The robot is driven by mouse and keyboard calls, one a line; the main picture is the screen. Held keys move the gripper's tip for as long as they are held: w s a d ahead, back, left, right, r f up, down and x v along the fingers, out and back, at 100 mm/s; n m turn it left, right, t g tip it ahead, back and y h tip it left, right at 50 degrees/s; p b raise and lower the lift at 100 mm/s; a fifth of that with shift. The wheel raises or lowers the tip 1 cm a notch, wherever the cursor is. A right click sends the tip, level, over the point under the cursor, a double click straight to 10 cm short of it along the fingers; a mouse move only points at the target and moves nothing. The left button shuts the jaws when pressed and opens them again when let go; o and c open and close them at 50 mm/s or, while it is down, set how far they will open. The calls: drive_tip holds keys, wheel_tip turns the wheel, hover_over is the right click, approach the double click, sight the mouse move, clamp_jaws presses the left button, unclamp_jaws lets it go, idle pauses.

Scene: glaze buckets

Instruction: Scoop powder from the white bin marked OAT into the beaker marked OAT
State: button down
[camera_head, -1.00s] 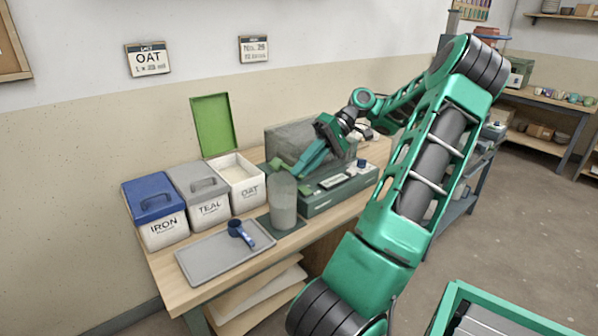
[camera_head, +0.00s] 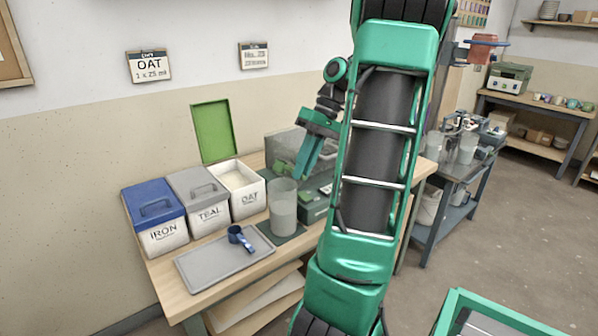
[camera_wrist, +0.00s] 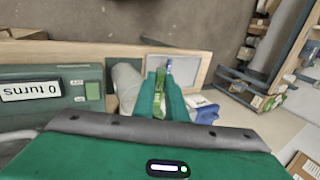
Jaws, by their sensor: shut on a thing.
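The white OAT bin (camera_head: 240,198) stands open, with pale powder (camera_head: 233,179) inside and its green lid (camera_head: 214,131) upright behind it. A clear beaker (camera_head: 283,212) stands right of the bin on a dark green mat; no label on it is readable. It also shows in the wrist view (camera_wrist: 127,84). The blue scoop (camera_head: 239,238) lies on the grey tray (camera_head: 207,263); it shows in the wrist view too (camera_wrist: 169,66). My gripper (camera_head: 302,174) hangs behind and right of the beaker, fingers down. It is shut on a small green piece (camera_wrist: 161,100), mostly hidden between the fingers.
Closed IRON (camera_head: 163,237) and TEAL (camera_head: 209,214) bins stand left of the OAT bin. A green box with a "0 turns" display (camera_wrist: 32,91) is close to the gripper. A wall card (camera_head: 149,66) reads OAT, 1 x 25 ml.

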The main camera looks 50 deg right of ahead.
drive_tip(key=shift+w+a+r+g+h, duration=0.1)
drive_tip(key=shift+r+g+h, duration=0.2)
drive_tip(key=shift+h, duration=0.55)
drive_tip(key=shift+r+g+h, duration=0.1)
drive_tip(key=shift+r+h, duration=0.3)
drive_tip(key=shift+h, duration=0.45)
drive_tip(key=shift+r+h, duration=0.3)
drive_tip(key=shift+h, duration=0.6)
